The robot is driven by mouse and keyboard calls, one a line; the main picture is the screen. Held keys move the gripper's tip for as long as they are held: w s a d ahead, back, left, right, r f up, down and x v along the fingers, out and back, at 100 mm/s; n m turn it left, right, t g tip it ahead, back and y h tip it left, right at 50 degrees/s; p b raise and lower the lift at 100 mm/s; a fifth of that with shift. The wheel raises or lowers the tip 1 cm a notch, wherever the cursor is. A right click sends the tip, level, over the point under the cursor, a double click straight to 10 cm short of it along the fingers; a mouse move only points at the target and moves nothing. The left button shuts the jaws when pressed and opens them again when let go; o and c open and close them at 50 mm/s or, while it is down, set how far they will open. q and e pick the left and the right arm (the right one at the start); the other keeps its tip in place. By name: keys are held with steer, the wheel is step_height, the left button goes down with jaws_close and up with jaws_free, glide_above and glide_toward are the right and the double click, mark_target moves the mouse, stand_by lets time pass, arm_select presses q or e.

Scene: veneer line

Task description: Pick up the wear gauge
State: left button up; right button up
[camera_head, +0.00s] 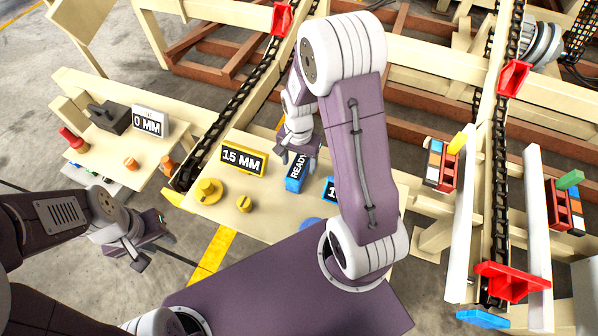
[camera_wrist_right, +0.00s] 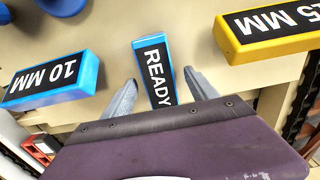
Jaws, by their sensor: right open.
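A blue block with a dark face reading READY (camera_head: 296,172), likely the wear gauge, lies on the cream table (camera_head: 262,222); no other thing is marked as a gauge. In the right wrist view the READY block (camera_wrist_right: 155,70) is between the two grey fingers of my right gripper (camera_wrist_right: 163,90). The fingers are spread, with a gap on each side of it. In the head view my right gripper (camera_head: 298,158) is above the block's far end, partly hiding it. My left gripper (camera_head: 152,250) hangs empty at lower left, its fingers apart.
A yellow 15 MM sign (camera_head: 243,160) and a blue 10 MM sign (camera_wrist_right: 52,80) flank the block. Yellow knobs (camera_head: 208,191) and a blue disc (camera_head: 309,223) stand nearby. A chain conveyor (camera_head: 236,105) runs behind. A side table holds a 0 MM sign (camera_head: 149,124).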

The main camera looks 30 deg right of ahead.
mark_target(299, 165)
step_height(299, 165, down, 5)
steer(key=shift+s+r+b, duration=0.1)
steer(key=shift+b, duration=0.65)
jaws_close()
steer(key=shift+r, duration=0.1)
steer(key=shift+r+p, duration=0.3)
steer(key=shift+r, duration=0.2)
steer(key=r, duration=0.2)
steer(key=d+r+p, duration=0.1)
steer(key=r, duration=0.1)
steer(key=shift+p, duration=0.3)
steer(key=s+d+r+p, duration=0.1)
steer(key=d+r+p, duration=0.1)
steer(key=d+r, duration=0.4)
steer(key=d, duration=0.4)
steer(key=shift+s+d, duration=0.25)
steer(key=shift+s, duration=0.1)
